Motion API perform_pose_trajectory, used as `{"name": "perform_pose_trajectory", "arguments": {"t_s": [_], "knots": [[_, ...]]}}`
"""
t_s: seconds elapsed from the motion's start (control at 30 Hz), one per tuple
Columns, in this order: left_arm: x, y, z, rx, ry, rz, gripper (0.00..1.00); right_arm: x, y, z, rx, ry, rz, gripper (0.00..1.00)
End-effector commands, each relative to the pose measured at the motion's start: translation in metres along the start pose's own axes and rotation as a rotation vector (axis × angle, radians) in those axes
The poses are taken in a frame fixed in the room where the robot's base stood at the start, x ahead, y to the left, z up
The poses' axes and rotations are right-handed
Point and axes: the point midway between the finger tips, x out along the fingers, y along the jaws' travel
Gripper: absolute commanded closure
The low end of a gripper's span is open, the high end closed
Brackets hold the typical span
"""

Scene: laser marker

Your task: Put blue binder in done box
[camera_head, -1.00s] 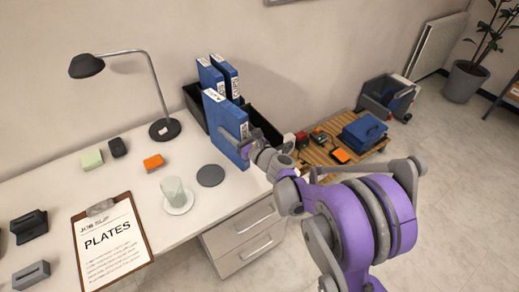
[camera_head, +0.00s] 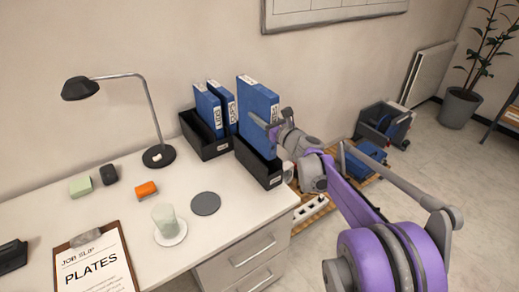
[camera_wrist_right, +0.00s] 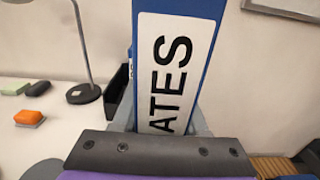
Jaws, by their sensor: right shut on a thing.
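A blue binder (camera_head: 258,100) stands upright at the back right of the desk. My right gripper (camera_head: 270,127) is shut on it. In the right wrist view, the binder's spine (camera_wrist_right: 178,65) shows a white label reading "ATES", its start cut off. The binder's lower end goes behind the front wall of the right black box (camera_head: 262,172), so it appears to be inside; whether it touches the bottom is hidden. Two other blue binders (camera_head: 208,108) stand in the left black box (camera_head: 208,150). My left gripper is not in view.
A desk lamp (camera_head: 158,156), orange block (camera_head: 146,189), glass (camera_head: 164,218), dark round coaster (camera_head: 206,203) and clipboard reading "PLATES" (camera_head: 95,265) are on the desk. A wooden pallet (camera_head: 312,210) with things on it is right of the desk.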

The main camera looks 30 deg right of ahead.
Motion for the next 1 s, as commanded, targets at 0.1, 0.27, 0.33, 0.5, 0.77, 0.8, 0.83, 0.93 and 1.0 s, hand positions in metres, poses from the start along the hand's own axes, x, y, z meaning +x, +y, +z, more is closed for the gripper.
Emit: {"name": "perform_pose_trajectory", "arguments": {"t_s": [0.1,0.27,0.33,0.5,0.77,0.8,0.83,0.93,1.0], "knots": [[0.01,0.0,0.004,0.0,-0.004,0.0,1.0,0.001,0.0,-0.035,0.001,0.0,0.001,1.0],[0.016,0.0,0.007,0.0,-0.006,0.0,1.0,0.0,0.001,-0.063,0.001,-0.001,0.001,1.0],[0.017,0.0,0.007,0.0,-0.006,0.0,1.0,0.0,0.001,-0.069,0.001,-0.001,0.001,1.0],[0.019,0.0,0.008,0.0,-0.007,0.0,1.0,0.001,0.0,-0.08,0.0,-0.001,0.001,1.0],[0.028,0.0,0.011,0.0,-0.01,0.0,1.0,0.0,0.001,-0.111,0.0,0.0,0.001,1.0],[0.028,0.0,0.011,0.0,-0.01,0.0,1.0,0.0,0.001,-0.111,0.0,-0.001,0.001,1.0],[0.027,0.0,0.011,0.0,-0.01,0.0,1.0,0.0,0.001,-0.111,0.0,-0.001,0.001,1.0],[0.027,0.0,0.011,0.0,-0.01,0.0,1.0,0.0,0.001,-0.11,0.0,-0.001,0.001,1.0],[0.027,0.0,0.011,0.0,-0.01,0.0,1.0,0.0,0.0,-0.111,0.0,-0.001,0.001,1.0]]}}
